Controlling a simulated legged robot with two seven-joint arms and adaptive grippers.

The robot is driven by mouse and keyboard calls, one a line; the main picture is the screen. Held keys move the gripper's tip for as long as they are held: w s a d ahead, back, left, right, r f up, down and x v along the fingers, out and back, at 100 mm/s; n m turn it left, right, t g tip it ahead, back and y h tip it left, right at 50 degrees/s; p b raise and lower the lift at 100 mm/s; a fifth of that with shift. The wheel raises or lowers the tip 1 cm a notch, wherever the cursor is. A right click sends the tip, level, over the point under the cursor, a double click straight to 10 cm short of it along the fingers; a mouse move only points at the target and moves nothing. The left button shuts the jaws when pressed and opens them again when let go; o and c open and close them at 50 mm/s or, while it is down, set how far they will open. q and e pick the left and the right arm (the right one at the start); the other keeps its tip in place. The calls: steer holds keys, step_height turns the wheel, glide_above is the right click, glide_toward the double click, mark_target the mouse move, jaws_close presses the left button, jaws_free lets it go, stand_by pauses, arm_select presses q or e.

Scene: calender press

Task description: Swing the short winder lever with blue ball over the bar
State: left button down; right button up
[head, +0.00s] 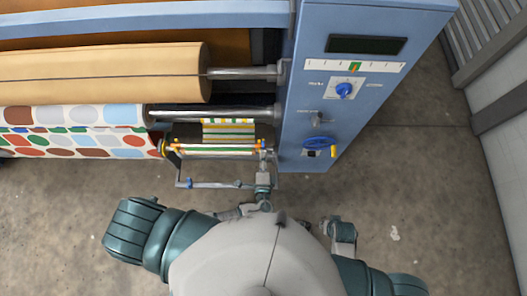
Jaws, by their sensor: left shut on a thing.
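The small winder (215,150) holds a roll with a striped, multicoloured web beside the blue machine cabinet. A thin grey bar (212,185) runs across in front of it, with a small blue end piece (188,183) at its left. My left gripper (262,162) is at the winder's right end, beside the cabinet, its arm reaching up from below. It is shut on what appears to be the short winder lever; the fingers mostly hide the lever, and I cannot clearly make out its ball.
The blue cabinet (350,30) carries a display, a blue knob (344,90) and a blue handwheel (318,143) close to the right of the winder. A tan roll (110,72) and a dotted web (75,140) lie left. Concrete floor (400,190) is clear at the right.

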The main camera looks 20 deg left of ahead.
arm_select(q)
steer(key=c, duration=1)
jaws_free()
steer(key=v, duration=0.7)
steer(key=shift+s, duration=0.15)
steer(key=shift+f, duration=0.1)
